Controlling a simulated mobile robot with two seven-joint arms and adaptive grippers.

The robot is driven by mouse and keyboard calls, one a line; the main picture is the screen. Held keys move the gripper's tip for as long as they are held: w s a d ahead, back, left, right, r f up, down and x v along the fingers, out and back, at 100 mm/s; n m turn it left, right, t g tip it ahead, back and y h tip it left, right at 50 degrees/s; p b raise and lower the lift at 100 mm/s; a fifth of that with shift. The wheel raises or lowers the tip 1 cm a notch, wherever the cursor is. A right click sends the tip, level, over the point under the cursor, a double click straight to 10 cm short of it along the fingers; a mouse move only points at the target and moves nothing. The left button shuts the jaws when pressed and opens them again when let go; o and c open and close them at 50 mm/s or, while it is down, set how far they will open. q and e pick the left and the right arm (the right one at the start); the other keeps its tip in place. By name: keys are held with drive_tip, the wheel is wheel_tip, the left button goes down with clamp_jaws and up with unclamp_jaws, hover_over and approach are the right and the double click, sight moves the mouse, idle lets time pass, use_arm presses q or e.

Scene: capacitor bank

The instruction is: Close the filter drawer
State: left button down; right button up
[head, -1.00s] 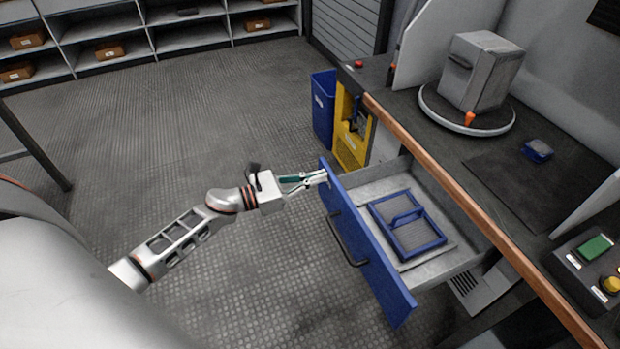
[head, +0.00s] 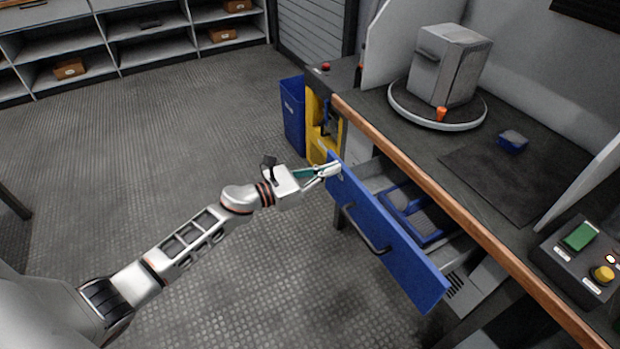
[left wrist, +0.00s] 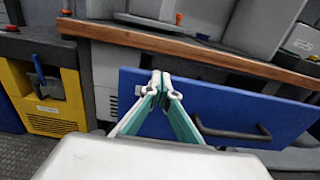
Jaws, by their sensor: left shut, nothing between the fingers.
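The filter drawer has a blue front (head: 385,230) with a dark bar handle (head: 366,232), and it stands partly open under the bench. A blue-framed filter (head: 414,212) lies inside it, partly hidden by the bench edge. My left gripper (head: 336,170) is shut and empty, its fingertips at the far upper end of the drawer front. In the left wrist view the shut fingertips (left wrist: 161,78) are at the blue front (left wrist: 225,108), left of the handle (left wrist: 232,132); I cannot tell whether they touch it. My right gripper is not in view.
The bench has a wooden edge (head: 440,194) above the drawer. On it are a grey box (head: 448,68) on a round turntable (head: 437,112), a small blue block (head: 512,140) and a button panel (head: 588,262). A blue bin (head: 292,115) stands beyond the drawer. The floor on the left is clear.

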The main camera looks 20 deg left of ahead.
use_arm(q)
drive_tip(key=b+x, duration=0.2)
drive_tip(key=x, duration=0.7)
drive_tip(key=shift+w+d, duration=0.2)
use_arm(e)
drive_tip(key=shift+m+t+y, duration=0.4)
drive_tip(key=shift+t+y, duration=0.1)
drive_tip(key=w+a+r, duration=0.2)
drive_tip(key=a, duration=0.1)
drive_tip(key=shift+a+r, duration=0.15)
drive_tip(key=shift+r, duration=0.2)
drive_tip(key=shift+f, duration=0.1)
